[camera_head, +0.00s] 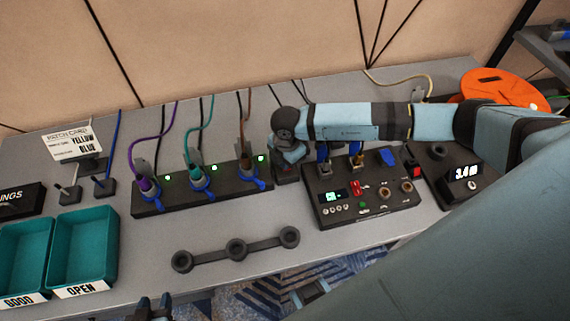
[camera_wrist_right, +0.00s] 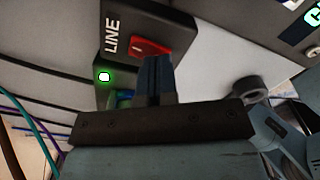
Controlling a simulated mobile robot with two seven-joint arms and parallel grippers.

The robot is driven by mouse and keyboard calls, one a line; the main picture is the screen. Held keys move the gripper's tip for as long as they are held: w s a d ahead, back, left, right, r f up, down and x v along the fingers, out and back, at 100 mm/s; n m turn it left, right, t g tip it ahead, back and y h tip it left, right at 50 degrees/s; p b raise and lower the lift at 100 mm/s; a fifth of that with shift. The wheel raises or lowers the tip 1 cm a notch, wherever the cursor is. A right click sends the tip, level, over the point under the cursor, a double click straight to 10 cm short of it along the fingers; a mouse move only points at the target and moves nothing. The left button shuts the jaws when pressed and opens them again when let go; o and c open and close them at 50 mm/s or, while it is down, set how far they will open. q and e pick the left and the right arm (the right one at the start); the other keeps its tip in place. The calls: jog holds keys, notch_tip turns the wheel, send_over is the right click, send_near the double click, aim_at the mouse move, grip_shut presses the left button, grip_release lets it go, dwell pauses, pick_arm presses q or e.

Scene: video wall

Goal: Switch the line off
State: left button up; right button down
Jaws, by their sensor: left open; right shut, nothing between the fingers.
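The line switch is a dark box labelled LINE (camera_head: 287,177) with a red rocker (camera_wrist_right: 152,48), seen close in the right wrist view. In the head view the box sits between the socket strip and the control panel, mostly hidden under my right gripper (camera_head: 284,158). The right gripper's fingers, also in the right wrist view (camera_wrist_right: 155,70), are shut and empty, with their tips at the red rocker's lower edge. I cannot tell whether they touch it. My left gripper (camera_head: 154,306) is open and empty at the bottom edge of the head view.
A black socket strip (camera_head: 153,207) with several plugs shows green lights. A control panel (camera_head: 330,212) stands to the right, beside another box (camera_head: 449,187) with a display. Teal bins (camera_head: 85,247) stand at the left. A black three-ring bracket (camera_head: 210,255) lies in front.

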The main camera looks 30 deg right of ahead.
jog(key=shift+f+b, duration=0.4)
jog(key=shift+f, duration=0.25)
jog(key=shift+r, duration=0.1)
jog(key=shift+r+p, duration=2.85)
jog(key=shift+r, duration=0.65)
